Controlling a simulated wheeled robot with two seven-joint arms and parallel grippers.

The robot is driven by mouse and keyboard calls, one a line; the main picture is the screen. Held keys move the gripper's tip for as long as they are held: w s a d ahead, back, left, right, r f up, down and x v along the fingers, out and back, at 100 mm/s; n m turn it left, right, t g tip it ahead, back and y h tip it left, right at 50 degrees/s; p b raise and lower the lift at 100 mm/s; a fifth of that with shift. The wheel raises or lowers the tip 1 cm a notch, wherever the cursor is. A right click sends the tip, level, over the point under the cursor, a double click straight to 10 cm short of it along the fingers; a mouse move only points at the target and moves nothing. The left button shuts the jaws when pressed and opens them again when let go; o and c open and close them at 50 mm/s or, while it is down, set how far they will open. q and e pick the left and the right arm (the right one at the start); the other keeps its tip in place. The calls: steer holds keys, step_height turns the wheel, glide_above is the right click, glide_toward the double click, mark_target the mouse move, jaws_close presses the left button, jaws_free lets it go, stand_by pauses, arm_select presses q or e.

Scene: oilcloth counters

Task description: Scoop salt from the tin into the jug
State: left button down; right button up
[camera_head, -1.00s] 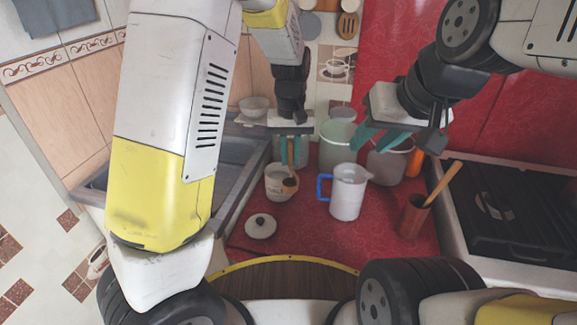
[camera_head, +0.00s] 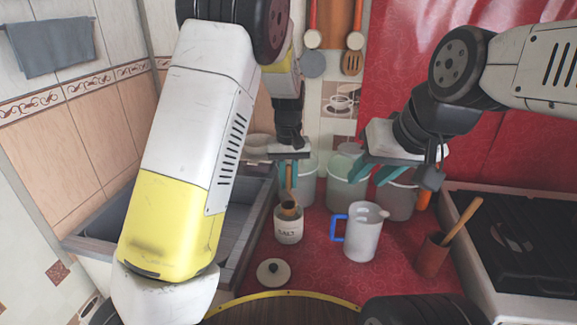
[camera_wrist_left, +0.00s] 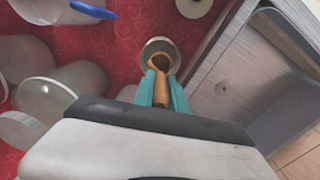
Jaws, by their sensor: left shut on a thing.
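The white salt tin (camera_head: 289,230) stands open on the red counter, and its lettering faces me. My left gripper (camera_head: 289,172) is shut on the handle of a wooden scoop (camera_head: 289,208), whose bowl is at the tin's mouth. In the left wrist view the scoop (camera_wrist_left: 161,88) points down between the teal fingers over the tin (camera_wrist_left: 160,46); how deep it sits and whether it holds salt I cannot tell. The white jug (camera_head: 366,236) with a blue handle stands upright to the right of the tin. My right gripper (camera_head: 367,171) is open and empty above and behind the jug.
A lid (camera_head: 273,272) lies in front of the tin. Several pale canisters (camera_head: 346,190) stand behind. A red-brown pot (camera_head: 432,258) with a wooden utensil and a black hob (camera_head: 530,240) are at right. A grey sink (camera_head: 110,222) is at left.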

mark_target(289, 165)
arm_select(q)
steer(key=shift+f, duration=3.4)
steer(key=shift+r, duration=0.1)
steer(key=shift+r, duration=4.95)
